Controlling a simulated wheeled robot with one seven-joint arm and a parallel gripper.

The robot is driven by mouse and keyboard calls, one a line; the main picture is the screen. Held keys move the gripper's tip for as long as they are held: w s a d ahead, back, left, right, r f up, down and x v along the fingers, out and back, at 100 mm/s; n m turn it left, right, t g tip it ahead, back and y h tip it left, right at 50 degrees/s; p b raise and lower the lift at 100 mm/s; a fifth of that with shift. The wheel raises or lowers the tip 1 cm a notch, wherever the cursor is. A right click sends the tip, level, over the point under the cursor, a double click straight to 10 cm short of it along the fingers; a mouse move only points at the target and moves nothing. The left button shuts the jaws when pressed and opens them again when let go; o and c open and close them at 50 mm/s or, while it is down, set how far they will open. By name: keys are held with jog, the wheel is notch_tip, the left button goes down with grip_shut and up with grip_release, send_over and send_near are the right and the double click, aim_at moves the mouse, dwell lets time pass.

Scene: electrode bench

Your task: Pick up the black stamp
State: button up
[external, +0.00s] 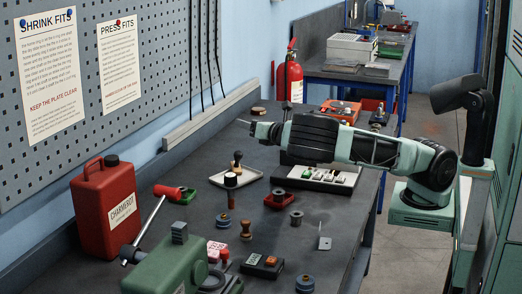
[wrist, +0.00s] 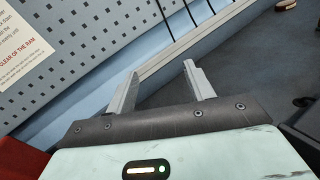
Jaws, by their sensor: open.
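My gripper (external: 252,121) is raised above the far part of the bench, pointing left toward the pegboard wall. Its two fingers stand apart and empty in the wrist view (wrist: 162,76). A small dark-handled stamp-like piece (external: 237,158) stands upright on a pale tray (external: 252,176), below and left of my gripper and apart from it. It looks like the black stamp, but it is too small to be sure. A wooden-handled stamp-like piece (external: 246,231) stands nearer the front. The wrist view shows no clear stamp between the fingers.
A red canister (external: 107,207) and a green machine with a lever (external: 168,265) occupy the bench's left front. Spools and small blocks (external: 263,265) are scattered across the middle. A tray of small parts (external: 322,179) lies under my arm. A pegboard (external: 150,62) borders the left.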

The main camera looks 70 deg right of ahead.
send_near(235, 163)
jog(key=w+d+r, duration=0.2)
jog(key=shift+w+d+r, duration=0.1)
jog(key=shift+w+r, duration=0.2)
jog(key=shift+w, duration=0.05)
jog(key=shift+w+d+r, duration=0.2)
jog(key=shift+w+r, duration=0.05)
jog(key=shift+w, duration=0.25)
jog(key=p+x, duration=0.1)
jog(key=x, duration=0.5)
jog(key=shift+w+d+f, duration=0.1)
jog(key=shift+w, duration=0.1)
jog(key=c, duration=1.1)
jog(key=shift+c, duration=0.2)
